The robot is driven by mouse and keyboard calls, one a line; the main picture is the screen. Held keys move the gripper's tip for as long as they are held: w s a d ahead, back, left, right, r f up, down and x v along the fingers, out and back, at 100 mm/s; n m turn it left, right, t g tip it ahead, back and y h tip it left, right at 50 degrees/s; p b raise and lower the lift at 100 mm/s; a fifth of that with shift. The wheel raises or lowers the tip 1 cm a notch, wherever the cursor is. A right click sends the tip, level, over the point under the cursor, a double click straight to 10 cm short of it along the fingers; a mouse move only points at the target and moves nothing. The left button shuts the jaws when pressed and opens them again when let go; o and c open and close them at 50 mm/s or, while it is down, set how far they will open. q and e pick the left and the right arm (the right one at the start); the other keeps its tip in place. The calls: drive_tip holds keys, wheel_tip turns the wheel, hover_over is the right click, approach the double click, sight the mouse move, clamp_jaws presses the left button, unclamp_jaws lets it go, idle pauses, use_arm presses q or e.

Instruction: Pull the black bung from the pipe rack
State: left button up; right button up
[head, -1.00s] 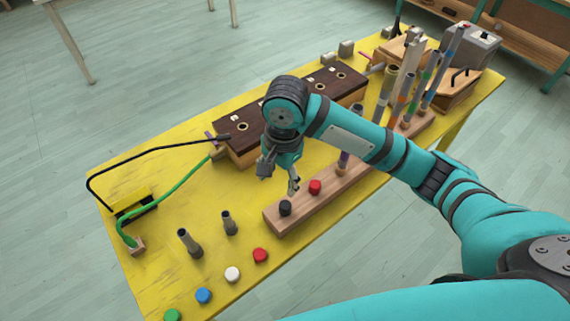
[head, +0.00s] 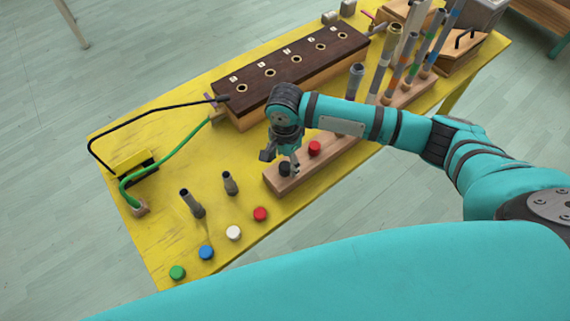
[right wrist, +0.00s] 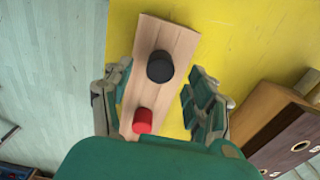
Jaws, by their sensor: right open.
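The black bung (head: 284,169) sits at the near left end of the wooden pipe rack (head: 283,186), with a red bung (head: 314,148) beside it. My right gripper (head: 281,160) is open and empty, pointing down just above the black bung and partly hiding it in the head view. In the right wrist view the black bung (right wrist: 160,67) shows between the two spread fingers (right wrist: 158,85), with no visible contact. The red bung (right wrist: 142,121) is closer to the wrist there. My left gripper is out of view.
Several upright pipes (head: 388,60) stand farther along the rack. A dark wooden box with holes (head: 285,72) lies behind. Two short grey tubes (head: 229,183) and loose red, white, blue and green caps (head: 233,233) are left on the yellow table (head: 150,230).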

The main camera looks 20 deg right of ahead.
sight(285, 165)
drive_tip(key=shift+f, duration=1.7)
clamp_jaws()
drive_tip(key=shift+r, duration=0.1)
drive_tip(key=shift+r+p, duration=0.1)
drive_tip(key=shift+p, duration=0.2)
drive_tip(key=shift+r+p, duration=1.35)
drive_tip(key=shift+p, duration=0.25)
wheel_tip(285, 165, up, 3)
drive_tip(key=p, duration=0.5)
